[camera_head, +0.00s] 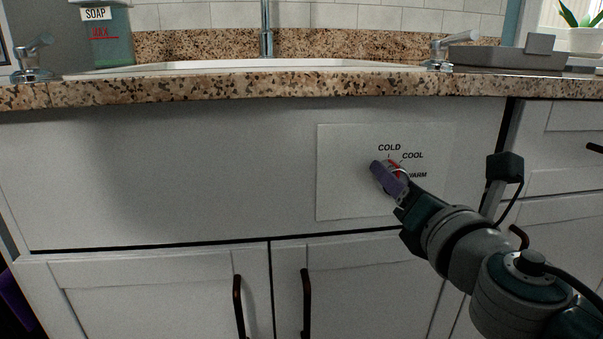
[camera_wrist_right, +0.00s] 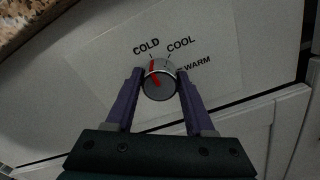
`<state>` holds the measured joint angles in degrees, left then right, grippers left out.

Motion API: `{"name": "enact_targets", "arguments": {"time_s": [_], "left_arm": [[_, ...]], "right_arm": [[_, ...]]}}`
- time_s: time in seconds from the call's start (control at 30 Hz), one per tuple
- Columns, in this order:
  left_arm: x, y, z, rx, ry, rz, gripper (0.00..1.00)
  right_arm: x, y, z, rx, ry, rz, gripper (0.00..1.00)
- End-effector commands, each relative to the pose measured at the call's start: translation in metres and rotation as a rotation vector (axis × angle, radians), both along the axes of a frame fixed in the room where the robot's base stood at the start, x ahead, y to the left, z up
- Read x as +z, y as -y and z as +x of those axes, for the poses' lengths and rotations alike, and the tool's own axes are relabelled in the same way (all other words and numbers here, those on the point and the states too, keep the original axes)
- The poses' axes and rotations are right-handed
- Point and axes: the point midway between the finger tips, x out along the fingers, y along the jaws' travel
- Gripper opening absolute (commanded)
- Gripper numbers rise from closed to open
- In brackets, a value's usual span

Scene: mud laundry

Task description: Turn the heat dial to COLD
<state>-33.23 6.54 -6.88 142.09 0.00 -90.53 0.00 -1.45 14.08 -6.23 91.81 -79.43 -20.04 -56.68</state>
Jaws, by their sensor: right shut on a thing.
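The heat dial (camera_wrist_right: 159,84) is a round silver knob with a red pointer mark, on a white panel (camera_head: 345,180) printed with COLD, COOL and WARM. In the right wrist view the red mark points up toward the COLD label (camera_wrist_right: 146,46). My right gripper (camera_head: 385,172) has its purple fingers on either side of the dial; it also shows in the right wrist view (camera_wrist_right: 160,82). It is shut on the dial. In the head view the fingers and arm hide most of the dial. My left gripper is not in view.
The panel sits on a white cabinet front under a speckled granite counter (camera_head: 200,91). Dark door handles (camera_head: 305,303) stick out below. A soap bottle (camera_head: 107,45), a sink with a faucet (camera_head: 266,42) and a grey tray (camera_head: 505,57) are on top.

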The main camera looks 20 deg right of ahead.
Motion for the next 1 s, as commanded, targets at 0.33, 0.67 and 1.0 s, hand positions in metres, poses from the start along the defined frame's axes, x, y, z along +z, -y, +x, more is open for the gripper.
{"name": "enact_targets", "arguments": {"time_s": [0.33, 0.67, 1.0], "left_arm": [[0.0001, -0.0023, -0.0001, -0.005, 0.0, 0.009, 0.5], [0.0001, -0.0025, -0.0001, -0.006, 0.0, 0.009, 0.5], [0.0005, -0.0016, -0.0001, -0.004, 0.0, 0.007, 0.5]], "right_arm": [[0.0, 0.0002, -0.0001, 0.0, -0.004, -0.017, 0.0], [-0.0001, 0.0002, 0.0, 0.0, -0.004, -0.015, 0.77], [-0.0002, -0.0005, -0.0019, 0.0, -0.004, -0.012, 0.84]]}}
